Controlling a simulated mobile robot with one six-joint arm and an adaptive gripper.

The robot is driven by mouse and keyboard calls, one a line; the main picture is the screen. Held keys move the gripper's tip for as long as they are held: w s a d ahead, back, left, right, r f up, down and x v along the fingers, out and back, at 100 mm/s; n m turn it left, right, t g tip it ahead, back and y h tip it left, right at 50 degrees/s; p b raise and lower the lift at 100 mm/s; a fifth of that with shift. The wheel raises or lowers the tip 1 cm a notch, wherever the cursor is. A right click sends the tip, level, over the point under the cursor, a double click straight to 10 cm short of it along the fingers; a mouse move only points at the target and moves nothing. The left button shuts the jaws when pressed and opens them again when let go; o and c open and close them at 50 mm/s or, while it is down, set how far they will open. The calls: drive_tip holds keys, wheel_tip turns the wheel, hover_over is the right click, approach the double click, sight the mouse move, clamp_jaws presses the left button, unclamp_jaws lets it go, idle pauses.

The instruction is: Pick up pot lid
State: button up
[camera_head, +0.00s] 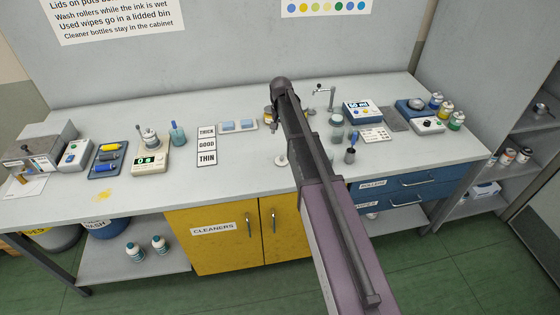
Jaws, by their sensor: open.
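A small pale round piece with a knob, which looks like the pot lid (281,161), lies on the grey worktop just left of my arm. My arm crosses the middle of the picture and covers much of what is behind it. A dark part of my gripper (276,133) shows at the arm's left edge, above and a little behind the lid and apart from it. It is open, and I see nothing held in it. Its fingertips are mostly hidden by the arm. A yellowish pot (267,116) shows in part beside the arm.
A tray with blue pads (252,126) and the THICK/GOOD/THIN card (207,146) lie to the left. A scale (151,158) stands further left. Jars (337,134) and a blue-topped meter (362,111) stand right of my arm.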

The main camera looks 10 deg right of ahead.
drive_tip(key=shift+f, duration=0.1)
drive_tip(key=b, duration=0.9)
hover_over(282, 157)
drive_tip(key=f, duration=0.8)
drive_tip(key=shift+w+a+f, duration=0.2)
drive_tip(key=shift+f, duration=0.15)
wheel_tip(282, 157, down, 5)
drive_tip(key=b, duration=0.4)
drive_tip(key=shift+s+d+b, duration=0.15)
drive_tip(key=shift+b, duration=0.25)
idle(0.3)
drive_tip(key=c, duration=0.8)
